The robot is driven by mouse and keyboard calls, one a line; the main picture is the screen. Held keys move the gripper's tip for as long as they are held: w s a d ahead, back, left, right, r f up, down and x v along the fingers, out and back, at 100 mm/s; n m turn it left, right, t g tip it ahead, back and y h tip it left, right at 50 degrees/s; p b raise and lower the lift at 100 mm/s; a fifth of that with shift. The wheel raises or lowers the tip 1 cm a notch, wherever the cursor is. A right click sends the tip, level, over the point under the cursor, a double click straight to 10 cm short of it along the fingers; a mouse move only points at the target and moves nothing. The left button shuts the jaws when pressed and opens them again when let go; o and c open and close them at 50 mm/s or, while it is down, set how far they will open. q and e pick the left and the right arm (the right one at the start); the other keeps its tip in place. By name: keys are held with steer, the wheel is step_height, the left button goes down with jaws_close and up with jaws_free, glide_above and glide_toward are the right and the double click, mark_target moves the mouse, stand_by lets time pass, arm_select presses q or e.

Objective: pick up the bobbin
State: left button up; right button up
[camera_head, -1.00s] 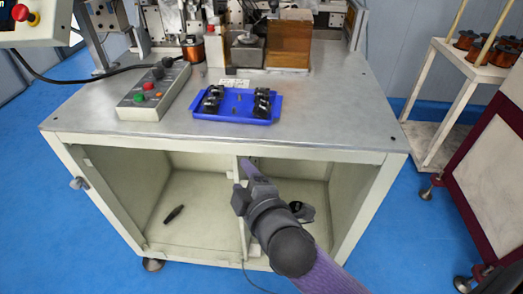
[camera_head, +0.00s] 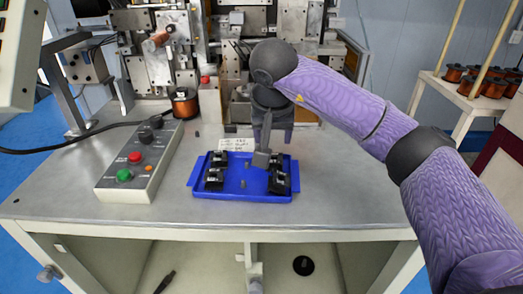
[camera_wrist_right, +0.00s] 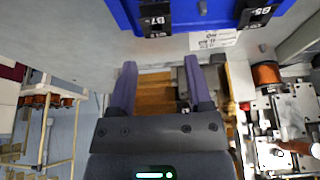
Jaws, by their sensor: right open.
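The blue tray (camera_head: 243,197) lies on the metal tabletop and holds several small black parts, such as one at its left (camera_head: 214,178) and one at its right (camera_head: 280,182). These look like bobbins, but I cannot be sure. My right gripper (camera_head: 266,148) is above the tray's back part, fingers down and open. In the right wrist view the open gripper (camera_wrist_right: 160,78) has nothing between its fingers, and the tray (camera_wrist_right: 185,22) shows at the top edge. A copper-wound spool (camera_head: 184,104) stands left of the tray; it also shows in the wrist view (camera_wrist_right: 265,75). My left gripper is not in view.
A control box (camera_head: 142,165) with coloured buttons stands left of the tray. The winding machine (camera_head: 155,55) fills the back. A white label (camera_head: 236,144) lies behind the tray. A rack (camera_head: 470,105) with copper spools stands at the right. The tabletop's front strip is clear.

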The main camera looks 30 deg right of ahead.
mark_target(274, 158)
steer(key=f, duration=0.1)
steer(key=f+b, duration=0.1)
steer(key=f, duration=0.1)
steer(key=shift+w+d+f, duration=0.1)
steer(key=shift+d+f, duration=0.2)
steer(key=shift+d, duration=0.1)
steer(key=b+x, duration=0.2)
steer(key=x, duration=0.3)
steer(key=shift+w+r, duration=0.1)
steer(key=shift+w, duration=0.1)
steer(key=shift+d, duration=0.1)
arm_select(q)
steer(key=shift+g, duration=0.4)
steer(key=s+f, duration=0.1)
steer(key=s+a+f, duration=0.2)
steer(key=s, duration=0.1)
arm_select(e)
jaws_close()
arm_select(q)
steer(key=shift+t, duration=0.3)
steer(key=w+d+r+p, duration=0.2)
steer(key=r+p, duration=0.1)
arm_select(e)
step_height(274, 158, up, 10)
steer(key=shift+w, duration=0.1)
